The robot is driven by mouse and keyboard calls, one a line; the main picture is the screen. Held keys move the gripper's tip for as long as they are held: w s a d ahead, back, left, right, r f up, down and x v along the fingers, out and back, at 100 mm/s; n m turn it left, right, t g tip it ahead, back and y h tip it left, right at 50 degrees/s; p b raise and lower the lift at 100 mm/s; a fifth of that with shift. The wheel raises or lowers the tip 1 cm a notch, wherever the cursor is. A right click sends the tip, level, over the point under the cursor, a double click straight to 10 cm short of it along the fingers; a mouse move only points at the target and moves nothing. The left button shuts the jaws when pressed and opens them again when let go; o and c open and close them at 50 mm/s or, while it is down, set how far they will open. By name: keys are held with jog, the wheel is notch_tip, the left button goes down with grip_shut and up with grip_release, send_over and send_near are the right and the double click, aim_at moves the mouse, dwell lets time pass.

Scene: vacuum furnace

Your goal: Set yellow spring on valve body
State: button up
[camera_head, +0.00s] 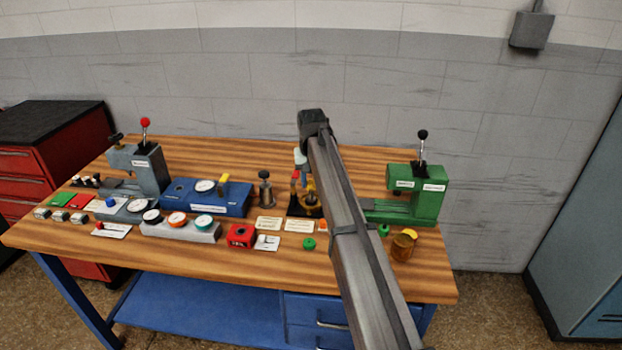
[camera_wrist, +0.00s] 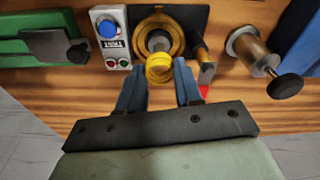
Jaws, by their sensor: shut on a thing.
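In the wrist view my gripper (camera_wrist: 160,74) has its two blue fingers shut on the yellow spring (camera_wrist: 159,68), a small coil between the fingertips. Just beyond it is the valve body (camera_wrist: 176,43), a round yellow-brass piece with a grey centre on a black base plate (camera_wrist: 197,17). The spring overlaps the near edge of the valve body in this view; I cannot tell whether they touch. In the head view the brass valve body (camera_head: 311,199) stands on the wooden bench, partly hidden by my arm. The spring is not distinguishable there.
A green press (camera_head: 425,198) stands right of the valve body and a blue gauge unit (camera_head: 225,198) left. A metal cylinder with a black knob (camera_wrist: 251,54) and a button box (camera_wrist: 112,37) stand close by. An amber jar (camera_head: 402,248) sits near the bench's right edge.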

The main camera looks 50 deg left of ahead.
aim_at(310, 188)
jog(key=shift+f, duration=2.05)
dwell(1.0)
jog(key=o, duration=1.4)
jog(key=shift+o, duration=0.2)
jog(key=shift+s+a, duration=0.1)
jog(key=shift+s, duration=0.05)
jog(key=shift+c, duration=0.6)
jog(key=shift+r, duration=0.15)
jog(key=shift+r, duration=0.85)
jog(key=shift+c, duration=0.2)
jog(key=shift+o, duration=0.9)
jog(key=shift+a+r, duration=0.1)
jog(key=shift+r, duration=1.8)
jog(key=shift+d+r, duration=0.2)
jog(key=shift+r, duration=0.7)
